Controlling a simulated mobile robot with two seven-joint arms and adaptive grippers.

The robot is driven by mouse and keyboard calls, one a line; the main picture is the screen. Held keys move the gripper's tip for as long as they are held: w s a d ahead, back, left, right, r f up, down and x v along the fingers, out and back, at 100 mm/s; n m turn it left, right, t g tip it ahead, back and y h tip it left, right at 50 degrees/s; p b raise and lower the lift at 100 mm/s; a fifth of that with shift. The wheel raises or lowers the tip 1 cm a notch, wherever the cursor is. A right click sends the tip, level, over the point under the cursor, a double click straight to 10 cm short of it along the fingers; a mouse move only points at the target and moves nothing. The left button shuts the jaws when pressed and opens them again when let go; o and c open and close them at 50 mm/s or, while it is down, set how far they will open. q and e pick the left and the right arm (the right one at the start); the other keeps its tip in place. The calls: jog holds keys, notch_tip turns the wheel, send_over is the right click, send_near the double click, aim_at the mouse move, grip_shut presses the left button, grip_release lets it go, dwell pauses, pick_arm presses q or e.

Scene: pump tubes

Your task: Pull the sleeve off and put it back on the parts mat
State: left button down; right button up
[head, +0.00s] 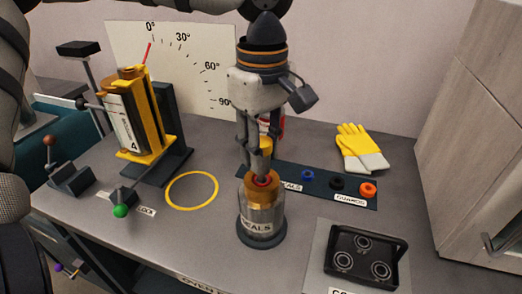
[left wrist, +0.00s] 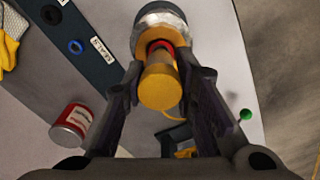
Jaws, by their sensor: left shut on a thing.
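The cylinder shows between the fingers in the left wrist view (left wrist: 159,82). A red ring (head: 262,181) shows at the cylinder's lower end, at the top of the stand; whether they touch is unclear. The dark blue parts mat (head: 322,180) lies behind, with blue, black and orange round parts. My right gripper is out of view.
A red-and-white can (left wrist: 72,122) stands behind the gripper. Yellow gloves (head: 358,148) lie at the back right, and a black tray (head: 366,257) with round parts is at the front right. A yellow pump fixture (head: 140,120) stands left.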

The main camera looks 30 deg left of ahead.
aim_at(262, 141)
pick_arm(q)
jog(key=shift+r, duration=1.9)
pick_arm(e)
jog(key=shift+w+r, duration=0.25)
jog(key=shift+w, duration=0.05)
